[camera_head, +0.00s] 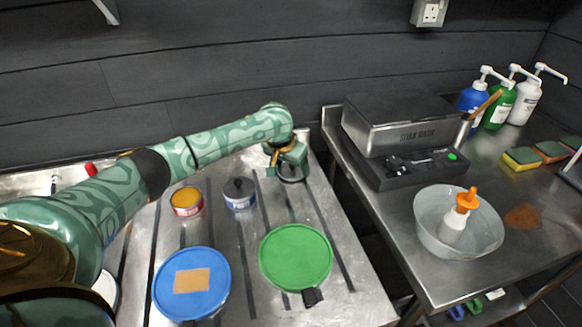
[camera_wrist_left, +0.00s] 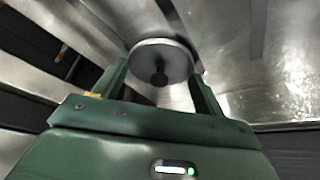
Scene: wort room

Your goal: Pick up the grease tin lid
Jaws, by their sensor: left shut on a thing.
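The grease tin lid shows in the left wrist view as a round grey disc (camera_wrist_left: 148,47) with a dark knob. My left gripper (camera_wrist_left: 160,84) has a finger on either side of it and is shut on it. In the head view my left gripper (camera_head: 290,170) is at the far right part of the steel table, with the dark lid edge (camera_head: 291,180) just under its fingers. I cannot tell how high the lid is above the table. An open red tin with yellow contents (camera_head: 187,200) stands to the left. My right gripper is not in view.
A blue-labelled tin with a dark top (camera_head: 239,196) stands beside the red tin. A blue round lid (camera_head: 215,265) and a green round lid (camera_head: 296,256) are nearer. A second bench holds a black tray (camera_head: 420,172), a bowl (camera_head: 484,243) and pump bottles (camera_head: 500,105).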

